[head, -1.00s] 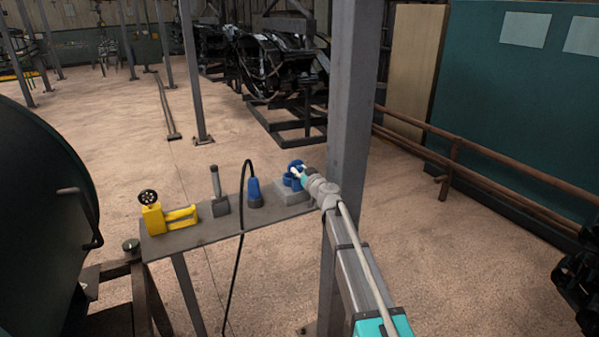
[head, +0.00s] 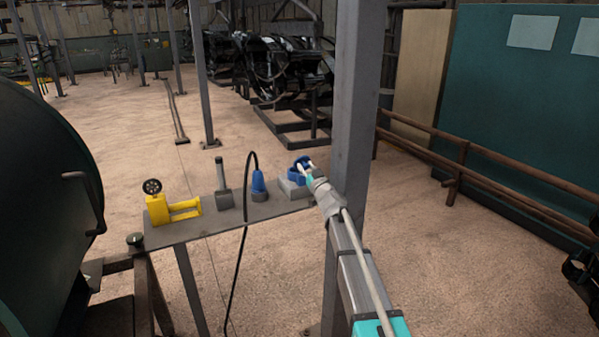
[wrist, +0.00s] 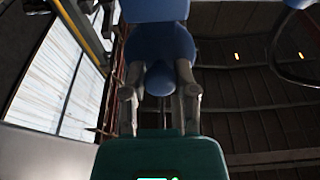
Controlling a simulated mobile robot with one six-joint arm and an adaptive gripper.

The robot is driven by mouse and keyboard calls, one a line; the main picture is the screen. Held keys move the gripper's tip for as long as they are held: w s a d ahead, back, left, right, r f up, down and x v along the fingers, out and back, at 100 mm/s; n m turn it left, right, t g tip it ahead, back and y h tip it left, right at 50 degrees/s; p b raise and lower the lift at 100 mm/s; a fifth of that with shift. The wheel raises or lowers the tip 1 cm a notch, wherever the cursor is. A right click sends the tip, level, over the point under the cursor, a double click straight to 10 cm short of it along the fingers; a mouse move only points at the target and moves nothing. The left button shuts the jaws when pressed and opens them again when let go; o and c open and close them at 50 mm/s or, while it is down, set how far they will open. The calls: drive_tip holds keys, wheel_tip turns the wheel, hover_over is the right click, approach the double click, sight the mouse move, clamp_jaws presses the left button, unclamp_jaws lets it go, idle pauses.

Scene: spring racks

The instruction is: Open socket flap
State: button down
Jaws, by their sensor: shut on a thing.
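The socket is a grey box (head: 291,188) with a blue round fitting (head: 296,178) on the right end of the small table. Its blue flap (head: 302,161) stands raised above the fitting in the head view. My gripper (head: 307,169) reaches it from the right and is shut on the flap's blue part. In the wrist view, my two grey fingers (wrist: 160,95) close on a rounded blue piece (wrist: 160,75), with more blue flap behind it. The exact flap angle and the socket's inside are hidden.
A blue plug (head: 258,186) with a black cable, a grey-handled tool (head: 223,185) and a yellow device with a handwheel (head: 170,208) stand on the grey table (head: 215,227). A grey post (head: 355,110) rises close to my arm. A dark round tank (head: 40,200) is at left.

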drive_tip(key=shift+w+a, duration=0.1)
drive_tip(key=shift+c, duration=1.9)
unclamp_jaws()
drive_tip(key=shift+w, duration=0.1)
